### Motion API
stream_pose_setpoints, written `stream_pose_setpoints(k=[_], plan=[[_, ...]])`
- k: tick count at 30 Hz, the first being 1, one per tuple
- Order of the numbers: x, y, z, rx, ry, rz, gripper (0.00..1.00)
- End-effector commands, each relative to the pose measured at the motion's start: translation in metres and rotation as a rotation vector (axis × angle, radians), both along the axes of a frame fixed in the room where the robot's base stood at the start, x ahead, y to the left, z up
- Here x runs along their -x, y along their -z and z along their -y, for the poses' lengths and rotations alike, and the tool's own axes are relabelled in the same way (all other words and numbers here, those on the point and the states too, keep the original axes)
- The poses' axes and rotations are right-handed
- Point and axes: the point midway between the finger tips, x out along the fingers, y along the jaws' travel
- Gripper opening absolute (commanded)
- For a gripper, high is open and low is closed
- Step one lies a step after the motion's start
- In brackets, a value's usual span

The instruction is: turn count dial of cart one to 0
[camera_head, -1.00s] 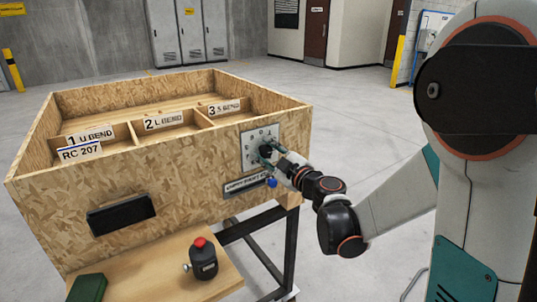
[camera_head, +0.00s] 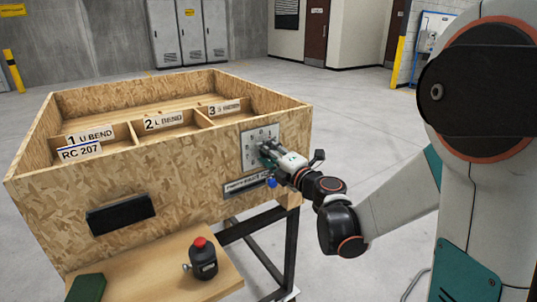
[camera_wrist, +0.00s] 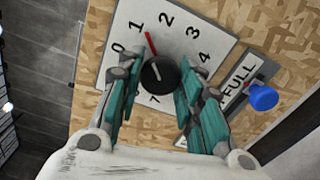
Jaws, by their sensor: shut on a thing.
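The count dial (camera_wrist: 158,70) is a round black knob on a white number plate (camera_wrist: 188,52) on the wooden cart (camera_head: 180,170). In the wrist view, a red pointer mark (camera_wrist: 150,43) lies between 1 and 2, nearer 1; 0 is farther left. A short pale line shows on the knob's face. My gripper (camera_wrist: 157,82) has its teal fingers on both sides of the knob and is shut on it. In the head view my gripper (camera_head: 268,155) hides the dial itself.
A blue knob (camera_wrist: 263,97) sits close right of the plate, by a label reading FULL. Labelled bins (camera_head: 165,120) fill the cart top.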

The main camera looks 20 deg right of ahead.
Motion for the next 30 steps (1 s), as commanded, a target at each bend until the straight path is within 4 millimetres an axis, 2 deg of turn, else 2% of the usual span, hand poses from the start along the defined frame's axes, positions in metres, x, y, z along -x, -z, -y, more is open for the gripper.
stream_pose_setpoints(k=[18,30], plan=[[0.001,0.002,-0.0001,0.534,-0.002,0.173,0.1],[0.0011,0.0024,0.0001,0.729,-0.002,0.236,0.1]])
